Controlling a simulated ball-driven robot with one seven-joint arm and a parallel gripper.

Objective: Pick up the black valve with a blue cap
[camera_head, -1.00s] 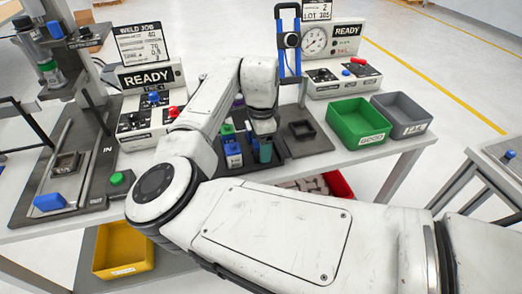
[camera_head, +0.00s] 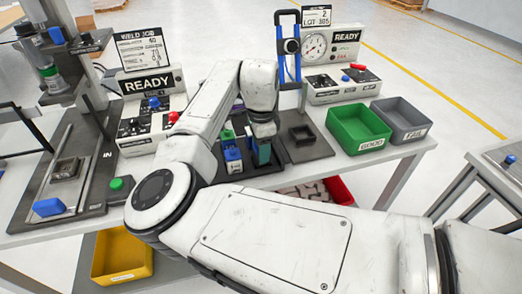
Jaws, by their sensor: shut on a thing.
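My gripper (camera_head: 262,143) is low over the dark tray (camera_head: 265,170) at the middle of the bench. My own wrist hides most of its fingers and what is between them. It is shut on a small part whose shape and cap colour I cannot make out. Small parts with blue and green tops, one with a white label (camera_head: 232,157), stand in the tray just left of the gripper. A blue patch (camera_head: 248,140) shows beside the fingers. I cannot tell which part is the black valve with a blue cap.
A dark square fixture (camera_head: 302,136) lies right of the tray. Green (camera_head: 372,146) and grey (camera_head: 414,135) bins stand further right. A press fixture (camera_head: 64,168) and control box (camera_head: 148,132) are left. A blue-handled gauge stand (camera_head: 281,62) rises behind. Yellow (camera_head: 122,270) and red (camera_head: 341,190) bins sit below.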

